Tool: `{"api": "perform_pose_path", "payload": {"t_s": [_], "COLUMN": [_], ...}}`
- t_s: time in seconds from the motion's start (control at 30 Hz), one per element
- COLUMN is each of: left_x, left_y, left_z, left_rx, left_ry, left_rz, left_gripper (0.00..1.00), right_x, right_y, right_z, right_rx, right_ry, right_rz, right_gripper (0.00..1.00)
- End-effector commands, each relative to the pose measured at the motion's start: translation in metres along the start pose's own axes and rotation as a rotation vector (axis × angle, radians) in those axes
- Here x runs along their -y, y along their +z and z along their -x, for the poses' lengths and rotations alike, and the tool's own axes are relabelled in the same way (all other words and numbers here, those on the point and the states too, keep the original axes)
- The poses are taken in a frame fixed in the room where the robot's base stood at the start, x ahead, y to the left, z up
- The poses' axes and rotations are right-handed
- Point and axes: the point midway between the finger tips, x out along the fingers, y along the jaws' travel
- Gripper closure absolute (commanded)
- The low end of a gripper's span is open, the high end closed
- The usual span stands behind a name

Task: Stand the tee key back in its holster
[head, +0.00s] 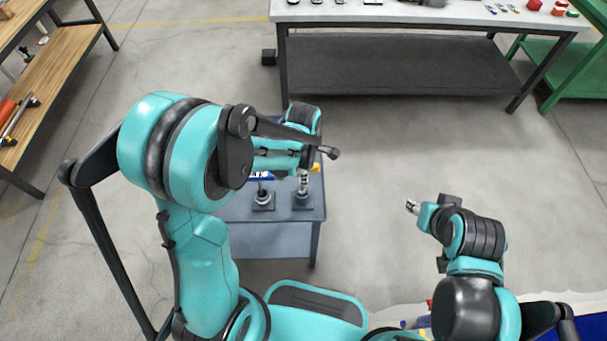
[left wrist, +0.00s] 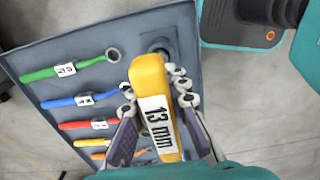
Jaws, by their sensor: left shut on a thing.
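My left gripper (left wrist: 153,92) is shut on a yellow tool (left wrist: 150,75) with a white label reading 13 mm. The yellow tool lies between the two fingers in the left wrist view. Its lower end is hidden, and I cannot tell if it is the tee key. In the head view my left gripper is over the small grey table (head: 270,240), largely hidden by the arm. Two jack-like stands, one left (head: 263,200) and one right (head: 303,193), are on this table. No holster can be made out clearly. My right gripper (head: 412,206) is right of the table, its fingers unclear.
Green (left wrist: 65,70), blue (left wrist: 85,99) and red (left wrist: 90,125) wrenches with white labels lie on the grey table. A dark round fitting (left wrist: 155,42) is just beyond the yellow tool. A workbench (head: 400,65) stands at the back. Open floor is on the right.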

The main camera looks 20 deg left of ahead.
Motion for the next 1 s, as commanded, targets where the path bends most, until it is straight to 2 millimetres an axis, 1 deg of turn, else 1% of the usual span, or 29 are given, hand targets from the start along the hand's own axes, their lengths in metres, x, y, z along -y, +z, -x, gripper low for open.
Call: {"api": "perform_pose_path", "payload": {"t_s": [0.03, 0.7, 1.0], "left_x": [0.000, 0.000, 0.000], "left_y": [0.000, 0.000, 0.000], "left_z": [-0.004, -0.030, -0.040], "left_rx": [0.000, 0.000, 0.000], "left_ry": [0.000, 0.000, 0.000], "left_rz": [0.000, 0.000, 0.000], "left_gripper": [1.00, 1.00, 1.00], "right_x": [0.000, 0.000, 0.000], "right_y": [0.002, 0.016, 0.021], "right_z": [-0.003, -0.022, -0.029], "right_rx": [0.000, 0.000, 0.000], "right_ry": [0.000, 0.000, 0.000], "right_rz": [0.000, 0.000, 0.000], "right_gripper": [0.60, 0.60, 0.60]}}
